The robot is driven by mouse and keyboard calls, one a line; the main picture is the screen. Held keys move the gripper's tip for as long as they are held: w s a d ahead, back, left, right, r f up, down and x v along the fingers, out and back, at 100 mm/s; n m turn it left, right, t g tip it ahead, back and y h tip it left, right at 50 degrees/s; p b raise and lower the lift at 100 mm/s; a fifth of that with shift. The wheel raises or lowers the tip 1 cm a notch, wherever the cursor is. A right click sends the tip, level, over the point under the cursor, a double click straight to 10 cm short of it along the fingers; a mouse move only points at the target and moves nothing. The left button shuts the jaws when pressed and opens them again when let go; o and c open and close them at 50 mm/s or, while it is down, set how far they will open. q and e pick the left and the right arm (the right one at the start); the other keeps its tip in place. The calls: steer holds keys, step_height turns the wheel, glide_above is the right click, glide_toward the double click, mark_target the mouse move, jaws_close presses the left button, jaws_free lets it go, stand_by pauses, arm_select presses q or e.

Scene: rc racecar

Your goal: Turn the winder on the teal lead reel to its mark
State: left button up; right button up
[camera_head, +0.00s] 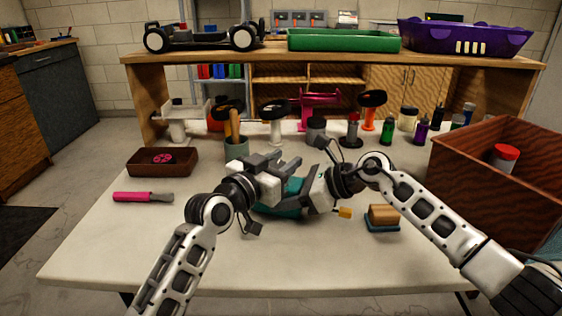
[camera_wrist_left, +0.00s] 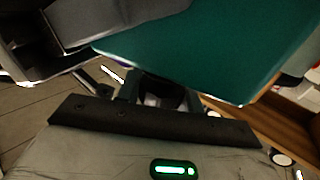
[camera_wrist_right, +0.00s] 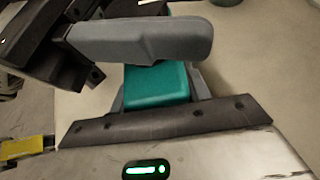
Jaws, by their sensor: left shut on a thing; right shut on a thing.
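The teal lead reel (camera_head: 283,209) is at the middle of the table, between my two grippers and partly hidden by them. My left gripper (camera_head: 287,166) comes in from the left and is shut on the reel; a broad teal face (camera_wrist_left: 205,50) fills much of the left wrist view. My right gripper (camera_head: 310,194) reaches in from the right and is shut on a teal part (camera_wrist_right: 156,86), with a grey finger across it in the right wrist view. I cannot tell whether that part is the winder. The mark is not visible.
A small yellow piece (camera_head: 344,212) shows below my right gripper. A wooden block on a teal base (camera_head: 382,218) lies to the right. A pink-handled tool (camera_head: 141,197) and a brown tray (camera_head: 162,162) are left. A wooden crate (camera_head: 492,180) stands right. The front table is clear.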

arm_select(q)
steer(key=shift+s+d+r+m+g+h, duration=0.1)
steer(key=shift+m+g+h, duration=0.35)
steer(key=shift+m+h, duration=0.1)
steer(key=shift+s+d+m+g+h, duration=0.1)
steer(key=shift+m+g+h, duration=0.35)
steer(key=shift+h, duration=0.1)
steer(key=shift+f+m+g+h, duration=0.2)
steer(key=shift+m+g+h, duration=0.25)
steer(key=shift+g, duration=0.25)
steer(key=m+g+h, duration=0.1)
steer(key=m+g, duration=0.1)
steer(key=shift+g+h, duration=0.3)
steer(key=shift+h, duration=0.05)
steer(key=m+g, duration=0.1)
steer(key=g, duration=0.1)
steer(key=m+g+h, duration=0.1)
steer(key=m+g, duration=0.1)
steer(key=m+g+h, duration=0.1)
steer(key=g, duration=0.1)
steer(key=shift+s+d+m+g, duration=0.1)
steer(key=shift+s+m+g, duration=0.2)
steer(key=shift+g, duration=0.1)
steer(key=shift+m+g, duration=0.75)
steer(key=shift+g, duration=0.45)
steer(key=shift+s+m+g, duration=0.3)
steer(key=shift+g, duration=0.3)
steer(key=o, duration=1)
